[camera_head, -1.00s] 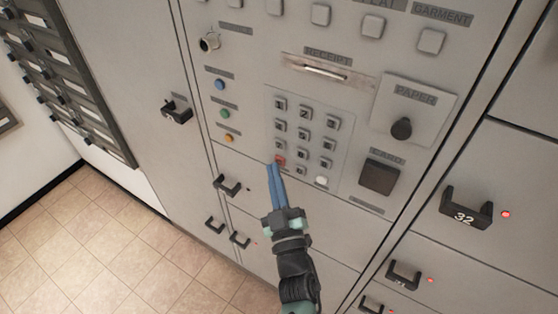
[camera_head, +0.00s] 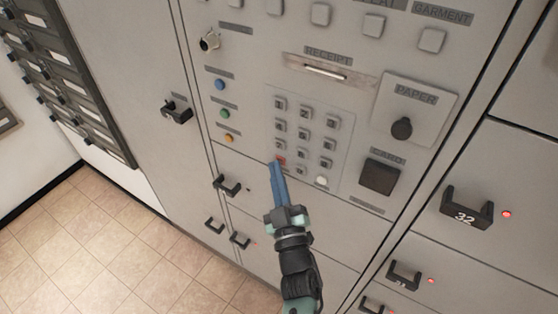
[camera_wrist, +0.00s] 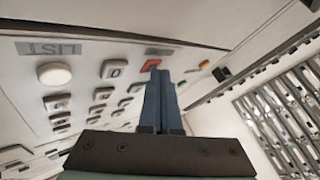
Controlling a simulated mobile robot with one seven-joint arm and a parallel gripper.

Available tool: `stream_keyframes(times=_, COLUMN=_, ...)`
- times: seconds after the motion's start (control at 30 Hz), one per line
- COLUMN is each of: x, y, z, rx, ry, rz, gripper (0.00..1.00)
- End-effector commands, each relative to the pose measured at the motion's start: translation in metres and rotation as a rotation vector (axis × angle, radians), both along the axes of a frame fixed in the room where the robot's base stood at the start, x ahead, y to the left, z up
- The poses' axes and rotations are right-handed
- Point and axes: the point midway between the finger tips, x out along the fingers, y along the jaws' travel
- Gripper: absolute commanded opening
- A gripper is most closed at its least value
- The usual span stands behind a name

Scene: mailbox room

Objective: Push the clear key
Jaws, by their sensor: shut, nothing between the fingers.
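The keypad (camera_head: 323,122) is on the grey panel, with several numbered keys. A red key (camera_head: 281,160) sits at its bottom left and a white key (camera_head: 321,181) at its bottom right. The red key's label is not readable, so I cannot confirm that it is the clear key. My gripper (camera_head: 277,167) is shut and empty, its blue fingertips at the lower edge of the red key. In the wrist view the fingertips (camera_wrist: 163,76) partly cover the red key (camera_wrist: 151,65). Whether they touch it, I cannot tell.
The card slot (camera_head: 380,177) and paper knob (camera_head: 401,128) stand to the right of the keypad. Blue, green and yellow buttons (camera_head: 224,114) are to its left. Black locker handles (camera_head: 226,184) stick out below left.

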Motion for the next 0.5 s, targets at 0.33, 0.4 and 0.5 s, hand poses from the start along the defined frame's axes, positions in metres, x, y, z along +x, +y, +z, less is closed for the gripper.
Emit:
stream_keyframes(times=0.33, x=-0.009, y=0.006, z=0.000, rx=0.000, ry=0.000, rz=0.001, gripper=0.00)
stream_keyframes(times=0.4, x=-0.012, y=0.009, z=0.000, rx=-0.001, ry=0.000, rz=0.001, gripper=0.00)
stream_keyframes(times=0.5, x=-0.014, y=0.010, z=0.000, rx=0.000, ry=0.000, rz=0.000, gripper=0.00)
